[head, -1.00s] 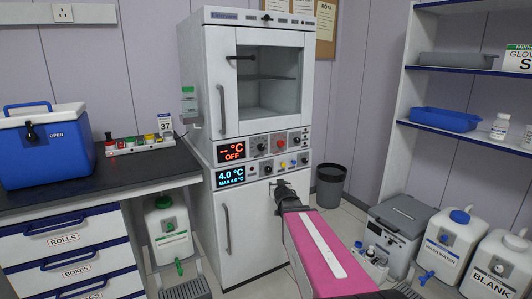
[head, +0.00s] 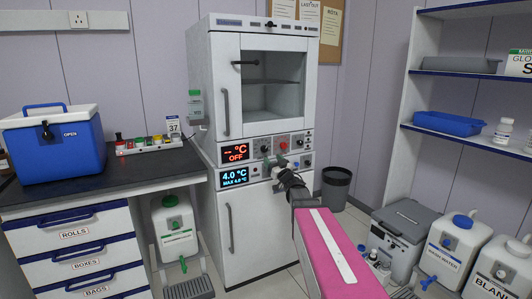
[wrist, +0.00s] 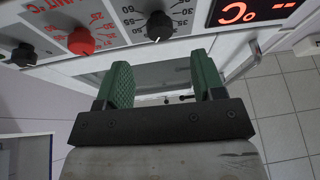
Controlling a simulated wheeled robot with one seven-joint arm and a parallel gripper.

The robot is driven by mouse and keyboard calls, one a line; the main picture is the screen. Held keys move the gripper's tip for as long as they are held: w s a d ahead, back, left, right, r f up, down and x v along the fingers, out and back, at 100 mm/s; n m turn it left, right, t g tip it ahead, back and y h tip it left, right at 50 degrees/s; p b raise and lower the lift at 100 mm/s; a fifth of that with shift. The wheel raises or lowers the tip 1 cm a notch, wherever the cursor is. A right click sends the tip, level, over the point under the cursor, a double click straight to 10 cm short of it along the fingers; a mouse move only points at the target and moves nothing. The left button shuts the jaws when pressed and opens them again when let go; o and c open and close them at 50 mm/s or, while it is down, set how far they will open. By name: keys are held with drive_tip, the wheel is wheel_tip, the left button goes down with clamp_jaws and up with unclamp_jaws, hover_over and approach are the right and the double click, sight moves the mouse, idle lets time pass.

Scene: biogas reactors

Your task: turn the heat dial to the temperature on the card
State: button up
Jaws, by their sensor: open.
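The heat dial (head: 264,148) is a black knob on the upper panel of the white cabinet, right of a red display (head: 234,152) reading "-- °C OFF". In the wrist view the black dial (wrist: 158,26) appears upside down, with a number scale around it; its exact setting is hard to read. The card (head: 173,127) on the bench reads 37. My gripper (wrist: 162,80) is open, its green fingers apart with nothing between them, just short of the panel and not touching the dial. In the head view it (head: 272,167) is partly hidden by my arm.
A red limit dial (wrist: 81,40) and another black knob (wrist: 23,55) sit beside the heat dial. A blue display (head: 234,178) reads 4.0 °C below. The bench (head: 90,188) is left; a bin (head: 335,187) and shelves stand right.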

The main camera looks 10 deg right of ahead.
sight(265, 150)
drive_tip(key=x, duration=0.7)
drive_tip(key=shift+a, duration=0.1)
drive_tip(key=c, duration=0.9)
